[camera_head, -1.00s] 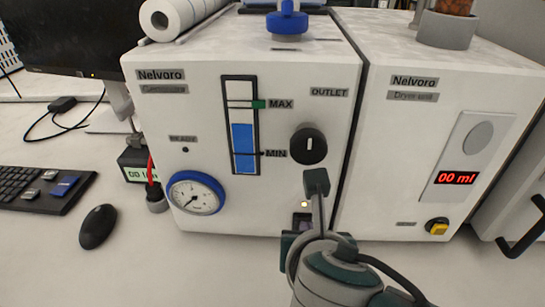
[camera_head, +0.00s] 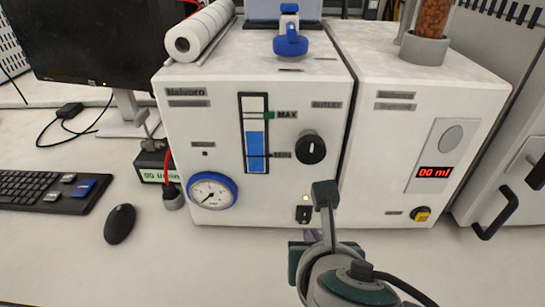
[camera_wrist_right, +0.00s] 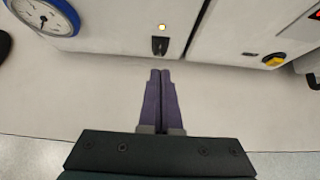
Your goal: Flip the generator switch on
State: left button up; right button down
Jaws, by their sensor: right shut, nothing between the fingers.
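The generator (camera_head: 225,120) is the white box in the middle of the head view, with a blue level gauge, a black knob and a dial. Its small black switch (camera_head: 303,214) is low on the front face, below a small lit yellowish light (camera_head: 305,198). The switch (camera_wrist_right: 160,46) and light (camera_wrist_right: 162,27) also show in the right wrist view. My right gripper (camera_head: 312,237) is just in front of and below the switch. In the wrist view its purple fingers (camera_wrist_right: 160,72) are together and empty, pointing at the switch with a visible gap. My left gripper is not in view.
A white dryer unit (camera_head: 390,150) with a red display and yellow button stands close on the right. A mouse (camera_head: 120,224), keyboard (camera_head: 50,192) and monitor (camera_head: 95,40) are at the left. The bench in front of the generator is clear apart from my arm.

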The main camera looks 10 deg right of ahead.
pick_arm(q)
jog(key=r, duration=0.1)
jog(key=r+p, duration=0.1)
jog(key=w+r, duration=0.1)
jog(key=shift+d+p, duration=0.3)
jog(key=shift+p, duration=0.1)
pick_arm(e)
jog(key=s+r, duration=0.3)
jog(key=r, duration=0.3)
jog(key=shift+a+r, duration=0.2)
jog(key=shift+r, duration=0.05)
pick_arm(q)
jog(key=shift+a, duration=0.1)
